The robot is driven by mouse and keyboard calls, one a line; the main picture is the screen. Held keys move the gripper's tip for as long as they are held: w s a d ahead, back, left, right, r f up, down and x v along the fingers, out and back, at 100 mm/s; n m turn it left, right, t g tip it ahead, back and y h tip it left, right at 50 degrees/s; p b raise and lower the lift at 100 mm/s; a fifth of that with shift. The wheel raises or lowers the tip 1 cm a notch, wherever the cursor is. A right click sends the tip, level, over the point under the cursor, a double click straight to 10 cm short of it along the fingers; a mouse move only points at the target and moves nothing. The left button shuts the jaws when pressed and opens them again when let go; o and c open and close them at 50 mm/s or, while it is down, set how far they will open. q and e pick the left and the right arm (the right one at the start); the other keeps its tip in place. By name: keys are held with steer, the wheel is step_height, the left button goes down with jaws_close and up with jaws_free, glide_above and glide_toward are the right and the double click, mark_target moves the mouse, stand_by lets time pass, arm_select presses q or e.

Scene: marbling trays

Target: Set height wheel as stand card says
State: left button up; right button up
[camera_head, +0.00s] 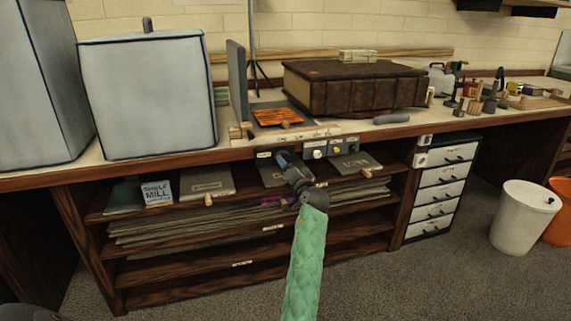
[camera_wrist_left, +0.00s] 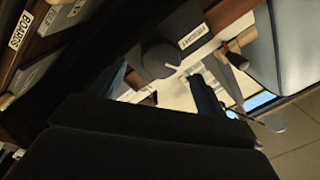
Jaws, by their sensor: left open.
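My left gripper (camera_head: 284,160), at the end of the green-sleeved arm, is open at the bench's front edge. It is in front of a small control panel (camera_head: 316,153) with dials and labels. In the left wrist view a round dark knob (camera_wrist_left: 160,60) with a white pointer line sits close to the gripper, beside a white label (camera_wrist_left: 193,36) too small to read. I cannot tell whether the gripper touches the knob or whether it is the height wheel. No stand card is clearly readable. My right gripper is not in view.
A tray with orange marbling (camera_head: 277,117) lies on the bench beside an upright grey panel (camera_head: 237,82). A thick brown book (camera_head: 355,88) stands right of it. Covered boxes (camera_head: 143,95) stand left. Shelves (camera_head: 240,236) with sheets are below. Drawers (camera_head: 441,188) stand right.

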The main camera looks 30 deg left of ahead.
arm_select(q)
steer(key=shift+v, duration=1.2)
